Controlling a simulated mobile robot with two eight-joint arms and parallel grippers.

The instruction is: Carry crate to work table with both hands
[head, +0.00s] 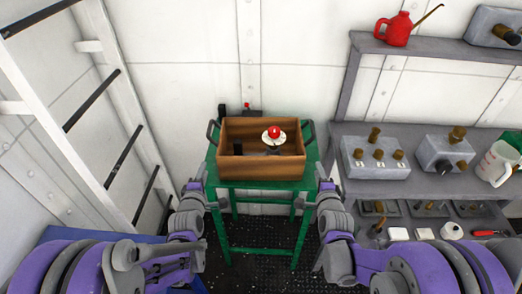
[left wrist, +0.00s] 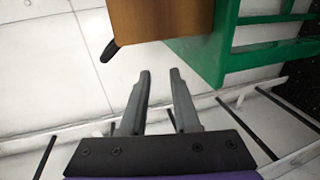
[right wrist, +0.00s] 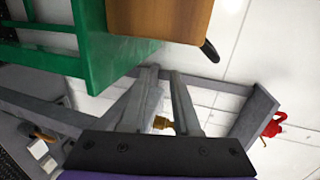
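A brown wooden crate (head: 262,171) stands upright on a green table (head: 228,184) with a dark handle on each end. The left handle (head: 212,132) also shows in the left wrist view (left wrist: 109,51), and the right handle (head: 309,132) in the right wrist view (right wrist: 209,50). A white disc with a red knob (head: 274,132) shows in the crate. My left gripper (head: 198,184) is open and empty, left of the table and apart from the crate. My right gripper (head: 324,182) is open and empty on the right side, also apart from the crate.
A grey bench (head: 430,184) with control boxes, a jug (head: 497,162) and trays stands close at the right. A red oil can (head: 398,29) sits on the shelf above. A white ladder (head: 75,125) leans at the left. A wall is behind the table.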

